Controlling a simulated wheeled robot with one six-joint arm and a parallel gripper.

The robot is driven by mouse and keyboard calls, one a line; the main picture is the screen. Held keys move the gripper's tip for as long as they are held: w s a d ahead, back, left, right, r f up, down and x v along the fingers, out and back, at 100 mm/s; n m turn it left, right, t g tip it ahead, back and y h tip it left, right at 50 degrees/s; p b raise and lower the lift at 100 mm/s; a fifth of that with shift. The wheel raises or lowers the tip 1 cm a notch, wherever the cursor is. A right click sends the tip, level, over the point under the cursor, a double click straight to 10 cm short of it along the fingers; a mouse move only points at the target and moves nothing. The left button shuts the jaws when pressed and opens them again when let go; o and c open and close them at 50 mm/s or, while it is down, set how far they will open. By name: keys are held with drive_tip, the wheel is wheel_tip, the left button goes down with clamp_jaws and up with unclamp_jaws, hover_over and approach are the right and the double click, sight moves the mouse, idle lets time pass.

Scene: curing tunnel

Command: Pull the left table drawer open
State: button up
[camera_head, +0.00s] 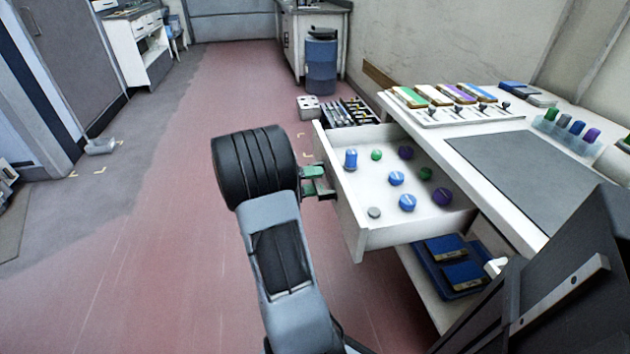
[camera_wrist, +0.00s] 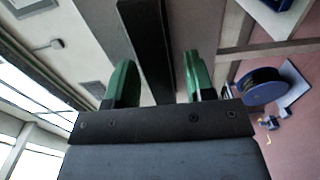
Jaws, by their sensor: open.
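The table drawer (camera_head: 352,212) stands pulled out from the white table, its white front facing my arm. Several blue, green and purple knobs and a grey one lie inside it. My gripper (camera_head: 326,184) is at the outside of the drawer front, with its green-padded fingers near the handle area. In the wrist view, the green fingers (camera_wrist: 160,85) are apart, and a dark bar (camera_wrist: 150,45) shows between them. I cannot tell whether that bar is the handle or whether the fingers touch it. The handle is mostly hidden by my gripper in the head view.
The tabletop holds a grey mat (camera_head: 530,165), a white rack with coloured blocks (camera_head: 450,105) and a bin of bottles (camera_head: 572,135). Below the drawer is a shelf with blue boxes (camera_head: 450,265). A blue barrel (camera_head: 321,62) stands behind.

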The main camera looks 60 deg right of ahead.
drive_tip(key=shift+w+a, duration=0.1)
drive_tip(key=p+v, duration=0.2)
drive_tip(key=v, duration=1.1)
drive_tip(key=shift+w+a, duration=0.25)
drive_tip(key=s+a+r+n+t+y+p, duration=0.3)
drive_tip(key=a+r+t+y+p, duration=0.3)
drive_tip(key=a+r+p, duration=0.6)
drive_tip(key=s+a+r+n+t+y+p, duration=0.2)
drive_tip(key=a+r+n+t+y+p, duration=0.4)
drive_tip(key=a+r+t+p, duration=0.4)
drive_tip(key=a+r+p, duration=0.3)
drive_tip(key=r, duration=0.2)
drive_tip(key=shift+s+a+r+t+y, duration=0.15)
drive_tip(key=shift+s+a+t+y, duration=0.15)
drive_tip(key=shift+s+y, duration=0.1)
drive_tip(key=shift+d, duration=0.1)
drive_tip(key=shift+c, duration=0.6)
